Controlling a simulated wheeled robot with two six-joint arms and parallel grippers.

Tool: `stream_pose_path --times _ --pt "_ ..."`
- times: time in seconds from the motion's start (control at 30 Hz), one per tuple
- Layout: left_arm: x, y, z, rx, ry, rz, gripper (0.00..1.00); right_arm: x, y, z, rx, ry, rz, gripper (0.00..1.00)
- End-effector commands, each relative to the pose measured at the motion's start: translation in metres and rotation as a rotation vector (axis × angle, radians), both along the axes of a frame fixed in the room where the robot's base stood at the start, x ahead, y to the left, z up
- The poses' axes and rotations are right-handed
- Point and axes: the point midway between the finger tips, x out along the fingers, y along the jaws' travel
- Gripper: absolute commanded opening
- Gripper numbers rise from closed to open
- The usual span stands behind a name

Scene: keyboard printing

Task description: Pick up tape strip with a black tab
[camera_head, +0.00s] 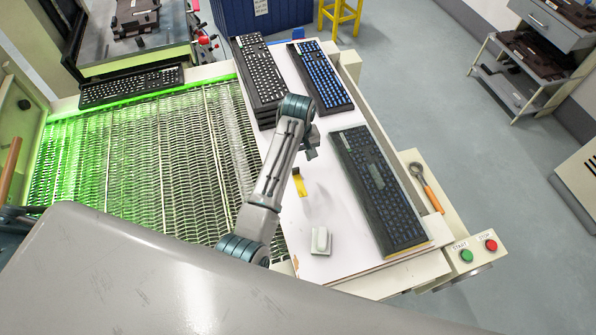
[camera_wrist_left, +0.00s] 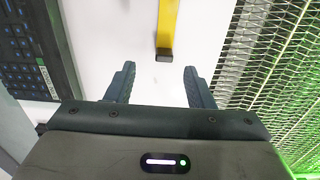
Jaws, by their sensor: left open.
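The yellow tape strip (camera_head: 300,187) lies on the white table top (camera_head: 330,205), just below my left gripper (camera_head: 312,150) in the head view. In the left wrist view the strip (camera_wrist_left: 168,20) comes in from the top edge, and its black tab (camera_wrist_left: 164,54) points toward my left gripper (camera_wrist_left: 159,78). The gripper is open and empty, with the tab ahead of and between its two fingertips. The strip's far end is cut off in the wrist view. My right gripper does not show.
A dark keyboard (camera_head: 378,190) lies right of the strip. Stacked keyboards (camera_head: 258,75) and a blue-keyed one (camera_head: 320,78) lie behind. A small white block (camera_head: 321,240) sits nearer. A mesh conveyor (camera_head: 150,150) runs left of the table. An orange-handled wrench (camera_head: 426,187) lies at right.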

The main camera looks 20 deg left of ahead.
Motion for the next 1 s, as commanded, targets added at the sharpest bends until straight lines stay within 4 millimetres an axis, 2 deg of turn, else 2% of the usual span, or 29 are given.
stream_pose_path --times 0.13,0.3,0.4,0.6,0.83,1.0 --pt "-0.001 0.001 -0.011 0.001 0.001 0.0 0.48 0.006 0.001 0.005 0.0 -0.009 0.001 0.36" --pt "-0.006 0.004 -0.026 0.002 0.004 0.0 0.48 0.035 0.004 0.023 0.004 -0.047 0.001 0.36" --pt "-0.009 0.006 -0.042 0.001 0.003 -0.001 0.48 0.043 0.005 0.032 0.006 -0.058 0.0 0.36" --pt "-0.007 0.005 -0.062 0.001 0.001 0.0 0.48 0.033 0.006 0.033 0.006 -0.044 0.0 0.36" --pt "-0.007 0.005 -0.064 0.001 -0.001 0.0 0.48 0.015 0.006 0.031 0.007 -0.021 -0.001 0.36" --pt "-0.007 0.005 -0.063 0.001 -0.001 0.0 0.15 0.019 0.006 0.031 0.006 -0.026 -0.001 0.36"
